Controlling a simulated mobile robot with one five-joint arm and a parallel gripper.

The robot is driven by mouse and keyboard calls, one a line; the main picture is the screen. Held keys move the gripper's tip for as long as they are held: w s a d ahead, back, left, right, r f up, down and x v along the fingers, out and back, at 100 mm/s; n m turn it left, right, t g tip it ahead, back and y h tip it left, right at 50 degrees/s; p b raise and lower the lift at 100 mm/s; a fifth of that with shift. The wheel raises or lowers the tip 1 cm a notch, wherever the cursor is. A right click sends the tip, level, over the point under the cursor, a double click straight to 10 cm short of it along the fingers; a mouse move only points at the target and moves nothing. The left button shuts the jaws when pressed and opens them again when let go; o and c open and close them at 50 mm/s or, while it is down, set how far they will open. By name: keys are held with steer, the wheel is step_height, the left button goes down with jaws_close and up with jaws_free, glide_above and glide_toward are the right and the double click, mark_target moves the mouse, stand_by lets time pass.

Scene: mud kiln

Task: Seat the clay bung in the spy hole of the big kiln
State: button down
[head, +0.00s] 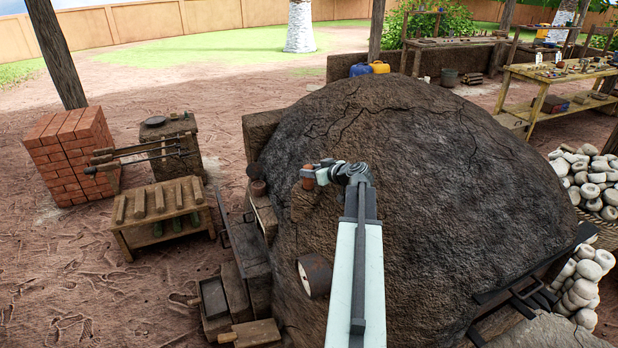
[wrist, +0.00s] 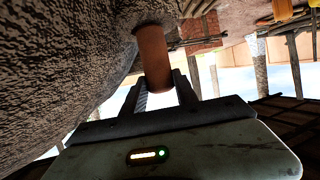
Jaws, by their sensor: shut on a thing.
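The big kiln (head: 420,180) is a dark, cracked mud dome filling the middle of the head view; its rough wall (wrist: 60,60) fills the left of the wrist view. My gripper (head: 312,176) is beside the dome's left upper flank, shut on the clay bung (head: 307,184), a small orange-brown cylinder. In the wrist view the bung (wrist: 153,60) stands out between my two fingers (wrist: 159,92). Its far end meets or overlaps a grey-brown lip on the kiln wall. I cannot tell whether it is inside the spy hole, whose opening is hidden.
A rusty round-ended cylinder (head: 315,274) juts from the kiln's lower left. A low wooden bench (head: 165,212), a brick stack (head: 72,155) and a wooden stand (head: 170,140) are at left. White rounded pieces (head: 590,180) are piled at right. Bare ground lies between.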

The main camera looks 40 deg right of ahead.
mark_target(312, 188)
steer(key=f+b, duration=0.2)
steer(key=d+f+b, duration=0.1)
steer(key=b, duration=0.1)
steer(key=shift+f, duration=0.4)
steer(key=shift+w+a, duration=0.15)
steer(key=shift+w, duration=0.05)
steer(key=c, duration=1.2)
jaws_free()
steer(key=shift+o, duration=1.3)
steer(key=shift+w+f, duration=0.1)
steer(key=shift+w, duration=0.1)
steer(key=shift+s+r+p, duration=0.2)
steer(key=shift+r+p, duration=0.05)
steer(key=shift+p, duration=0.1)
steer(key=p+v, duration=0.4)
steer(key=v, duration=0.7)
steer(key=shift+s+r, duration=0.15)
steer(key=shift+s, duration=0.1)
